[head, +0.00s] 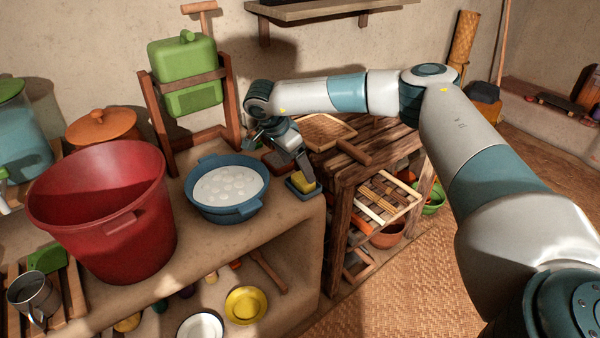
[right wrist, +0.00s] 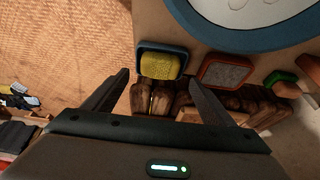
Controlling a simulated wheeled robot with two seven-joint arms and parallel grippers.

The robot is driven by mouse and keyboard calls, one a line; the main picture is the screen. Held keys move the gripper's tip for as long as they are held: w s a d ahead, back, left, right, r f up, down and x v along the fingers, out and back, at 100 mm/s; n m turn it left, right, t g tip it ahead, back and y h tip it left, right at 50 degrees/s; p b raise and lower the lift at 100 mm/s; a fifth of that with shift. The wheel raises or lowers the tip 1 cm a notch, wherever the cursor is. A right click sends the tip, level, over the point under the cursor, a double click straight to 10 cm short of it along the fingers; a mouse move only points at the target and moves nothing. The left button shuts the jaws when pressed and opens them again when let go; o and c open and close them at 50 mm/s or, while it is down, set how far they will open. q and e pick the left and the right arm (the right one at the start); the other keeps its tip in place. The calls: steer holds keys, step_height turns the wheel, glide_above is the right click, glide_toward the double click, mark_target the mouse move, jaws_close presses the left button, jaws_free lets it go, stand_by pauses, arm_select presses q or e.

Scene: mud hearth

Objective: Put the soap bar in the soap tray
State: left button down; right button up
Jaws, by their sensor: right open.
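A yellow block that looks like the soap bar (head: 304,181) lies inside a small blue tray (head: 311,193), at the front right corner of the earthen counter. In the right wrist view the soap bar (right wrist: 160,66) sits within the rim of the blue soap tray (right wrist: 146,46). My right gripper (head: 303,170) points down over the tray and partly covers it in the head view. In the right wrist view its two fingers (right wrist: 159,76) are spread apart, with nothing held between them. My left gripper is not in view.
A blue basin of suds (head: 228,210) stands left of the tray. A red-brown dish with a grey top (right wrist: 225,73) lies beside the tray. A red bucket (head: 110,215) stands further left. A wooden slatted rack (head: 345,190) is just right of the counter edge.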

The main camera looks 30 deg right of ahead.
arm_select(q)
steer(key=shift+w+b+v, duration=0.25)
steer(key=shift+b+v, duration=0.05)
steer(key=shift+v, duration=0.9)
arm_select(e)
steer(key=v, duration=0.7)
steer(key=shift+r, duration=0.3)
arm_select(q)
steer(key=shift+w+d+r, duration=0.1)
arm_select(e)
steer(key=shift+a, duration=0.15)
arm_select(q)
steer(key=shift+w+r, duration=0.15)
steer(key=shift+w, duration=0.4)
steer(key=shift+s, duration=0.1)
